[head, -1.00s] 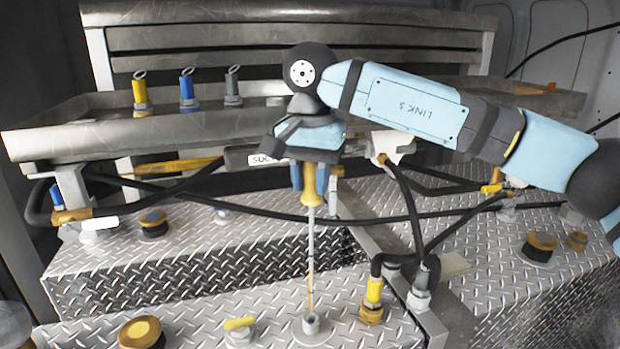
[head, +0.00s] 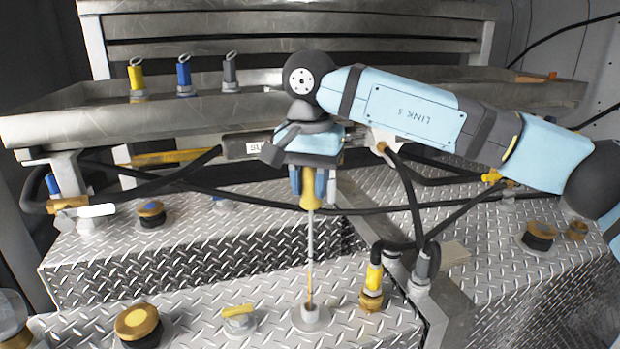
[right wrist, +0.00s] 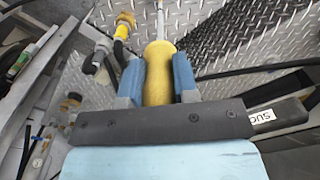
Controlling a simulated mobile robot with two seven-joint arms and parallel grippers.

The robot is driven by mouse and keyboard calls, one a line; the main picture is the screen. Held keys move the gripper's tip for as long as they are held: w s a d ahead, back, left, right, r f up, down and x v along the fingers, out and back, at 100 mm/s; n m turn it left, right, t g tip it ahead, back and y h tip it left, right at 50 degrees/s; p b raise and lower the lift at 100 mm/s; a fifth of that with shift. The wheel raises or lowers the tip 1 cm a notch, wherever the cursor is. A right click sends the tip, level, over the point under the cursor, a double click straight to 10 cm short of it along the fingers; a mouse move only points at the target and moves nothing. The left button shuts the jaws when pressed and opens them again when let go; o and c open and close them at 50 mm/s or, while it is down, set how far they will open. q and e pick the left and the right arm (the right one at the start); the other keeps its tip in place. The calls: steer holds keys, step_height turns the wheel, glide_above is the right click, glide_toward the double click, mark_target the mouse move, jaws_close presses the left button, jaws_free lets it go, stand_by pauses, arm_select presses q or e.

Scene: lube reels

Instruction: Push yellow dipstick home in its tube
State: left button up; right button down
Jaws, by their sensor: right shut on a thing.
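The yellow dipstick (head: 310,188) hangs upright from my right gripper (head: 311,182). The gripper's two blue fingers are shut on its yellow handle, which also shows between the fingers in the right wrist view (right wrist: 158,75). Its thin pale rod runs straight down to the short grey tube (head: 310,316) on the diamond-plate deck. The rod's brownish lower end meets the tube's mouth and seems to be just inside; how deep is hidden. The handle is well above the tube. My left gripper is in neither view.
A yellow-collared hose fitting (head: 373,285) and hoses stand close right of the tube. A yellow-topped cap (head: 239,318) and a brass cap (head: 138,324) sit to its left. Yellow, blue and grey ringed plugs (head: 184,76) stand in the metal tray (head: 60,122) behind.

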mark_target(310, 230)
steer(key=shift+f+b, duration=0.8)
steer(key=shift+f, duration=0.6)
steer(key=shift+f+b, duration=1.65)
steer(key=shift+f, duration=1.1)
steer(key=shift+s+f, duration=0.1)
steer(key=shift+f, duration=0.1)
steer(key=shift+s, duration=0.15)
steer(key=shift+f, duration=0.1)
